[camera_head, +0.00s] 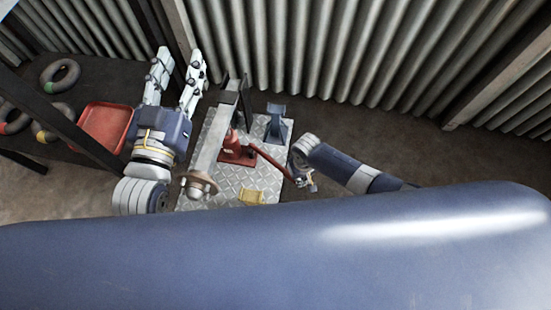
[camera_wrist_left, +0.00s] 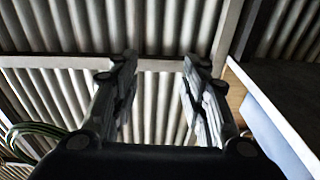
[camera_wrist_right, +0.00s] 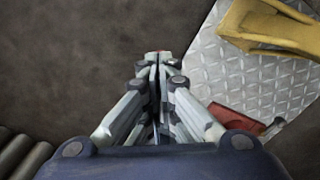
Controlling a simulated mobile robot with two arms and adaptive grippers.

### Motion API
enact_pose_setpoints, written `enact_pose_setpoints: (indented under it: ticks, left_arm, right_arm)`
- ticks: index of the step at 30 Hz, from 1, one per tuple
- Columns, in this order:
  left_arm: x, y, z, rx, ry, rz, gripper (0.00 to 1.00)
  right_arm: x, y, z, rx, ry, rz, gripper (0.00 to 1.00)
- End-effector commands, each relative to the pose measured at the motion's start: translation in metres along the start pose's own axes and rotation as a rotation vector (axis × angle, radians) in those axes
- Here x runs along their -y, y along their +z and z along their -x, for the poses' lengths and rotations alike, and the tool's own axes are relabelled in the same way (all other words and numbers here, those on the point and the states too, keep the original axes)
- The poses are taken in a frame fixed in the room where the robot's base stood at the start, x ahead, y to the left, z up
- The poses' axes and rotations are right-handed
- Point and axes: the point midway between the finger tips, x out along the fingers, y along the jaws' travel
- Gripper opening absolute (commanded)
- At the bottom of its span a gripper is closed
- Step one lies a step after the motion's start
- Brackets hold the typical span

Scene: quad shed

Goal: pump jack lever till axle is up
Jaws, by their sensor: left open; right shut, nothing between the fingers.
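The red jack (camera_head: 234,152) stands on the diamond-plate sheet, under a grey beam that looks like the axle (camera_head: 212,140); a hub (camera_head: 200,184) is at its near end. The jack's red lever (camera_head: 273,163) slants down to the right. My right gripper (camera_head: 308,184) is shut and empty at the lever's outer end; I cannot tell if they touch. In the right wrist view, its closed fingers (camera_wrist_right: 158,62) have a small red spot at their tips. My left gripper (camera_head: 180,66) is open, raised left of the axle; its spread fingers (camera_wrist_left: 157,75) hold nothing.
A blue stand (camera_head: 276,124) is right of the jack. A yellow chock (camera_head: 251,197) lies on the near part of the plate (camera_head: 225,199). A red tray (camera_head: 104,126) and rings (camera_head: 60,76) are at left. Corrugated walls (camera_head: 330,50) close the back. Floor at right is bare.

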Motion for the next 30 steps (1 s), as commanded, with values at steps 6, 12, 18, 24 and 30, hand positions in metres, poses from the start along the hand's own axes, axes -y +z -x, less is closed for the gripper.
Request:
enact_pose_setpoints:
  ticks: [6,12,18,24,30]
  left_arm:
    - [-0.002,-0.016,-0.001,-0.088,0.005,0.002,0.41]
    - [-0.004,-0.032,0.001,-0.170,0.009,0.005,0.41]
    - [-0.006,-0.048,0.003,-0.255,0.014,0.008,0.41]
    - [-0.008,-0.060,0.006,-0.313,0.017,0.010,0.41]
    - [-0.007,-0.059,0.006,-0.310,0.016,0.010,0.41]
  right_arm:
    - [0.001,0.000,-0.006,-0.001,-0.002,0.000,0.00]
    - [0.001,0.000,-0.011,-0.001,-0.002,0.000,0.00]
    - [0.001,0.000,-0.015,-0.001,-0.002,0.000,0.00]
    - [0.001,0.000,-0.017,-0.001,-0.002,0.000,0.00]
    - [0.001,0.000,-0.017,-0.001,-0.002,0.000,0.00]
